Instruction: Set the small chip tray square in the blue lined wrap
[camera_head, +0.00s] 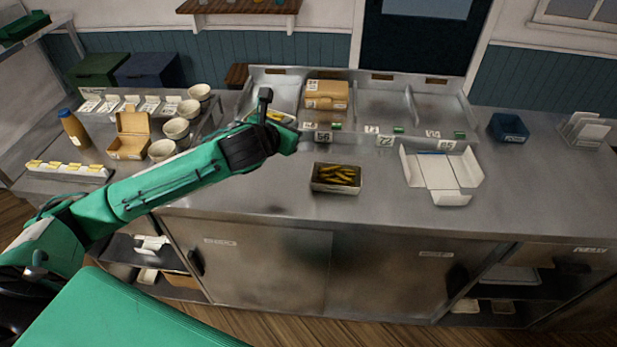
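The small chip tray (336,186), filled with yellow chips, sits on the steel counter near its front edge, left of the wrap. The wrap (440,174) lies opened out on the counter to the right, white with flaps spread and a little blue at its back edge. It looks empty. My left gripper (265,103) is dark and small at the end of the green arm, up and left of the tray and apart from it. Its fingers are not clear, so I cannot tell if it is open. My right gripper is out of view.
A closed brown box (326,96) stands in the steel rack behind the tray. An open brown carton (131,140), several bowls (176,128) and a bottle (74,130) stand at left. A blue bin (508,128) stands at right. Counter between tray and wrap is clear.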

